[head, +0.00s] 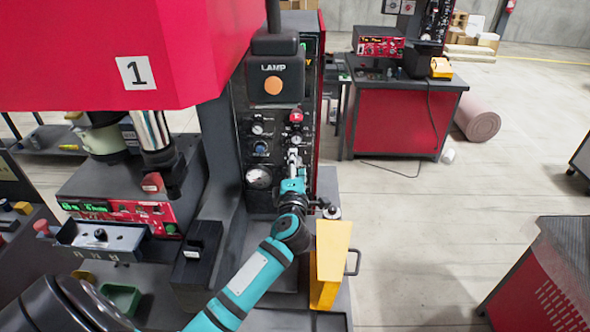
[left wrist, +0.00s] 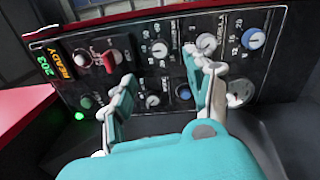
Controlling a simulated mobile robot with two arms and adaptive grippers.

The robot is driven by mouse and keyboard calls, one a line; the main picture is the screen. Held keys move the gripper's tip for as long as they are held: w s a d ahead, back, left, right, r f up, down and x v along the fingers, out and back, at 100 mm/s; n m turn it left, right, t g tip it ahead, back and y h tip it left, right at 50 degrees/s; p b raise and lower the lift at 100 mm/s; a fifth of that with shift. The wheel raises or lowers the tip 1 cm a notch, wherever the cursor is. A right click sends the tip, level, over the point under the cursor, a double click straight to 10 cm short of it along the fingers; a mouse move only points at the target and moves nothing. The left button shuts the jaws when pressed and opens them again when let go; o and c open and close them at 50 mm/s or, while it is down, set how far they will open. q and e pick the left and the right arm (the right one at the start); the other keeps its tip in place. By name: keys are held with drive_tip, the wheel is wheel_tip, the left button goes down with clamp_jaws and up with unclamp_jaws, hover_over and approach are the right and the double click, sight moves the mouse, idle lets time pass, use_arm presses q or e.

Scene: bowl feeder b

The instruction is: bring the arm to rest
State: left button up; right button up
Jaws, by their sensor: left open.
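My left arm comes in from the lower left in the head view, and its left gripper (head: 292,160) is in front of the black control panel (head: 258,182). In the left wrist view the left gripper (left wrist: 160,85) is open, its two fingers apart with nothing between them. The panel (left wrist: 150,55) fills the space ahead, with several knobs, a red switch (left wrist: 108,62), a lit green lamp (left wrist: 80,115) and a display. Whether the fingers touch the panel I cannot tell. My right gripper is not in view.
A yellow box-like part (head: 330,265) stands right beside the arm. A lamp box (head: 275,75) hangs above the panel. A red machine housing (head: 100,50) overhangs at the upper left.

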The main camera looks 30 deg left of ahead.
use_arm(q)
drive_tip(key=shift+s+d, duration=0.4)
drive_tip(key=shift+s, duration=0.2)
drive_tip(key=shift+d, duration=0.1)
